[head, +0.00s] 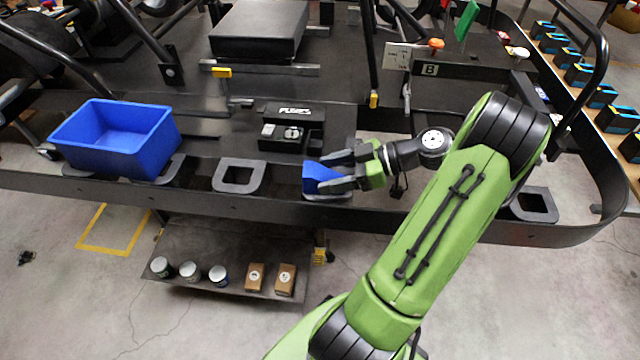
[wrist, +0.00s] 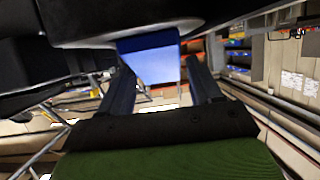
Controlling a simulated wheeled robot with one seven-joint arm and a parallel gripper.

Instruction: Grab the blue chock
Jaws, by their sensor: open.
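The blue chock (head: 318,177) sits at the front ledge of the kart stand, in a dark holder, right of the blue bin. My gripper (head: 332,172) is at the chock, coming from the right, with its fingers apart and the chock's right part between or just beside them. In the wrist view the chock (wrist: 152,58) shows as a blue block beyond and between the two spread fingers (wrist: 158,88). Its upper edge there is hidden by a dark ledge. I cannot tell whether the fingers touch it.
An open blue bin (head: 118,140) stands left on the ledge. Dark square holders (head: 239,175) line the ledge. A black box with small parts (head: 290,135) lies just behind the chock. A lower shelf (head: 215,240) holds cans and brown boxes. An orange-topped item (head: 436,44) stands behind my arm.

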